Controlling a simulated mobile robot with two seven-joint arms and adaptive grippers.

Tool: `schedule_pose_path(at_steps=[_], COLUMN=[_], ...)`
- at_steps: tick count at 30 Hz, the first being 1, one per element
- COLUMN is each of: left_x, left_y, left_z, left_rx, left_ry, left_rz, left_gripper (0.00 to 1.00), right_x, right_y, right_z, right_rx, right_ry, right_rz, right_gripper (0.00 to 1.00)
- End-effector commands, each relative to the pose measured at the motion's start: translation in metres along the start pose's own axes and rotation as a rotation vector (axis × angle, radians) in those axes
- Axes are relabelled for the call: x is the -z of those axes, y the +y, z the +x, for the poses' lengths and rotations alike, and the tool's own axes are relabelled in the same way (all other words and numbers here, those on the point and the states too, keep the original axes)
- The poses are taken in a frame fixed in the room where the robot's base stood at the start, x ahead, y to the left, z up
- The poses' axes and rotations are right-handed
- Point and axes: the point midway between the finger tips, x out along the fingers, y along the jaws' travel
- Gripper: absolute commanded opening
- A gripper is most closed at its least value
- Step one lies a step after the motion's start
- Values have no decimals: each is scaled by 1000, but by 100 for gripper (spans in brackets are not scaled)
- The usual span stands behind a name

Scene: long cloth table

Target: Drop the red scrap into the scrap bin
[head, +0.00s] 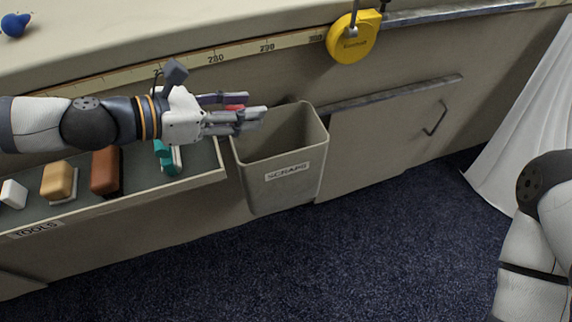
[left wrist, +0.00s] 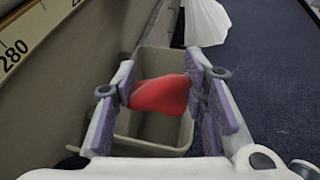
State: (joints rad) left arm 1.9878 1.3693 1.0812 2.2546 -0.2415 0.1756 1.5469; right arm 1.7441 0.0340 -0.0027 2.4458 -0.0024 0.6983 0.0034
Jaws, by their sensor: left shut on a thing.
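The red scrap (left wrist: 160,95) is pinched between the two fingers of my left gripper (left wrist: 163,90). In the head view only a small red part of the scrap (head: 235,107) shows between the fingers. My left gripper (head: 250,106) is shut on it, above the left rim side of the scrap bin (head: 284,183). The bin is a beige open-topped box with a "SCRAPS" label, standing against the table's side. In the left wrist view the bin (left wrist: 150,147) lies below and behind the scrap. My right gripper is out of view.
An open drawer labelled "TOOLS" (head: 36,230) holds a tan block (head: 59,181), a brown block (head: 105,171) and other items, left of the bin. A yellow tape measure (head: 354,37) hangs at the table edge. A white cloth (head: 530,125) hangs at right.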

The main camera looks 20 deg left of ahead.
Motion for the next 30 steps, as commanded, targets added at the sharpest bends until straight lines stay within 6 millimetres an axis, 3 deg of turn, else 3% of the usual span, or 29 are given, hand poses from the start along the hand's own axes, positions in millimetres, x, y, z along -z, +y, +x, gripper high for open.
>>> schedule_pose_path(at_steps=[1, 9, 14, 24, 30], left_x=[10, -2, -4, 41, 46], left_y=[3, 18, 21, 21, 21], left_z=[14, 62, 70, 87, 90], left_rx=[-12, -112, -134, -133, -134], left_ry=[6, 4, 3, 7, 2], left_rz=[-11, -48, -58, -59, -56], left_gripper=[25, 25, 25, 25, 25], right_x=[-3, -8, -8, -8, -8], right_y=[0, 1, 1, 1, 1], right_z=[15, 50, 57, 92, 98], right_rx=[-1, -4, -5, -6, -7], right_ry=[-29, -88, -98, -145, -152], right_rz=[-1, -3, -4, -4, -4], right_gripper=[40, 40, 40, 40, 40])
